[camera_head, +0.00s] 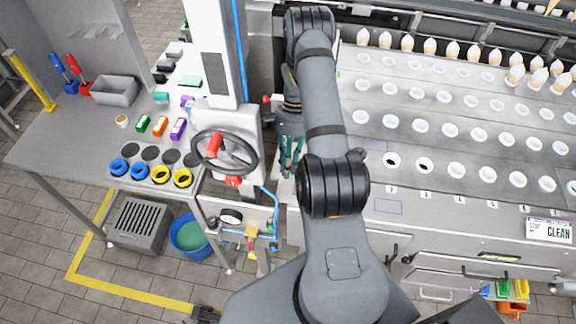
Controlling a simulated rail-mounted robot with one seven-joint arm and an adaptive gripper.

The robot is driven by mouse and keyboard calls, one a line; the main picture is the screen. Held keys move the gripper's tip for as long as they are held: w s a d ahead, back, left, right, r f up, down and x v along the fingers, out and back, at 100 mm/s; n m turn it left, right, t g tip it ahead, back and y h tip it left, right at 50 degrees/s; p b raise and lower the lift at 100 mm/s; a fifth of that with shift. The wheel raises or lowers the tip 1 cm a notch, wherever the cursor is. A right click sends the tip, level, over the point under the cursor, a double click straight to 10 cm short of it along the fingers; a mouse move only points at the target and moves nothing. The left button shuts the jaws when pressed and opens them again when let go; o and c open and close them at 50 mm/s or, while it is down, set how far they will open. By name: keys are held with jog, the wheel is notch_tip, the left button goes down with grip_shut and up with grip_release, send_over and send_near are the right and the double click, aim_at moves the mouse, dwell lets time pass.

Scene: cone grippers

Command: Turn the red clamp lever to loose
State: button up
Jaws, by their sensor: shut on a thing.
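My gripper (289,165) points down in the gap between the white column and the cone machine. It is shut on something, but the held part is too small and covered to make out. I cannot tell for sure which red part is the clamp lever. A small red knob (266,99) sticks out beside the column, left of my wrist. A red grip (214,145) sits on the dark handwheel (250,150), left of my gripper. Another red part (233,180) shows just below the wheel. The lever's angle cannot be read.
Left is a grey bench (60,135) with a grey bin (115,91), coloured blocks and blue and yellow rings. A blue bucket (190,236) stands on the floor. Right is the cone machine's panel (450,215) with rows of cups. My arm hides part of its left edge.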

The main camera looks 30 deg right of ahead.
grip_shut()
jog(key=shift+s+d+f+n+g+h+b, duration=0.1)
jog(key=shift+f+n+g+h+b, duration=0.1)
jog(key=shift+n+b, duration=0.45)
jog(key=shift+s+d+f+n+g+h+b, duration=0.1)
jog(key=shift+n+h+b, duration=0.1)
jog(key=shift+n+b, duration=0.4)
jog(key=shift+s+n+h+b, duration=0.1)
jog(key=shift+n+h+b, duration=0.25)
jog(key=shift+n, duration=0.3)
jog(key=shift+s+d+r+n+g, duration=0.25)
jog(key=shift+r+n+g, duration=0.1)
jog(key=shift+n, duration=0.25)
jog(key=o, duration=0.8)
grip_release()
jog(key=shift+c, duration=0.2)
jog(key=v, duration=1.2)
jog(key=shift+a, duration=0.25)
